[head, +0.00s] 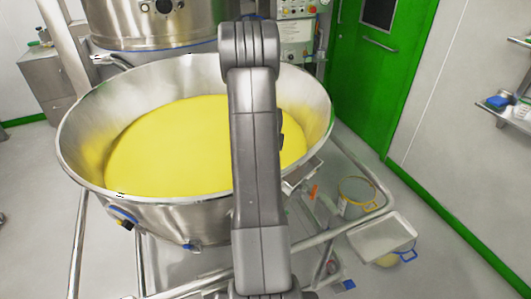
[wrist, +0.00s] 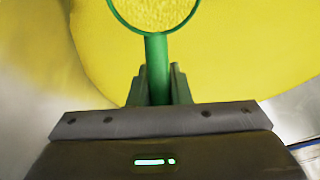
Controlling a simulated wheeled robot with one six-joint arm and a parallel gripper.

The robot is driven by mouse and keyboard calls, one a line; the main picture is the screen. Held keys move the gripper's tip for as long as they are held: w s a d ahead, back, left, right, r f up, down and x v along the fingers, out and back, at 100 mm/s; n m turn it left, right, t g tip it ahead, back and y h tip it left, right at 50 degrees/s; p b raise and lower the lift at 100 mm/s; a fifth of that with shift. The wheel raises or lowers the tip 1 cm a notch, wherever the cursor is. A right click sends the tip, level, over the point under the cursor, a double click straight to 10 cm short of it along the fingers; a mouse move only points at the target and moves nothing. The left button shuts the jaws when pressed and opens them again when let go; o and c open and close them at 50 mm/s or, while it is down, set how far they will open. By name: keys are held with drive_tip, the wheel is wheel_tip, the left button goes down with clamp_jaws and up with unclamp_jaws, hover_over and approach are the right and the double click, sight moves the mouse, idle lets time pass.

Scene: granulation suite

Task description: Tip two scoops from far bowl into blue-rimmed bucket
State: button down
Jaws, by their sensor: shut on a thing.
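The large steel bowl (head: 80,160) holds a broad bed of yellow powder (head: 170,150). My gripper (wrist: 157,88) is shut on the handle of a green scoop (wrist: 157,60) in the wrist view. The scoop's round head is over the yellow powder and looks filled with grainy yellow; its top edge is cut off, and I cannot tell whether it touches the bed. In the head view my arm hides the gripper and scoop. A bucket with a blue edge (head: 409,251) stands low at the right, partly hidden by a steel tray, with some yellow showing.
A bucket with a yellow rim (head: 357,193) stands behind the steel tray (head: 382,238). Steel frame rails (head: 335,232) run between the bowl and the buckets. A green door (head: 375,75) and a wall shelf (head: 508,110) are at the right. Open floor lies right of the tray.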

drive_tip(key=shift+w+r+p, duration=0.15)
drive_tip(key=shift+r+p, duration=1.1)
drive_tip(key=shift+r, duration=1.5)
drive_tip(key=shift+w+r+p, duration=0.1)
drive_tip(key=shift+r+p, duration=1.15)
drive_tip(key=shift+r, duration=1.45)
drive_tip(key=r+p, duration=0.2)
drive_tip(key=p, duration=0.1)
drive_tip(key=shift+w+d+r+g, duration=0.15)
drive_tip(key=shift+w+r+g, duration=0.15)
drive_tip(key=shift+w+g, duration=0.1)
drive_tip(key=shift+w+d+r+g+y+p, duration=0.15)
drive_tip(key=shift+w+r+g+p, duration=0.2)
drive_tip(key=shift+r, duration=0.5)
drive_tip(key=shift+w+r+g+y+p, duration=0.15)
drive_tip(key=shift+w+r+g, duration=0.15)
drive_tip(key=shift+r+g, duration=0.4)
drive_tip(key=shift+w+d+r+g+y+p, duration=0.1)
drive_tip(key=shift+w+r+g+p, duration=0.2)
drive_tip(key=shift+r, duration=0.65)
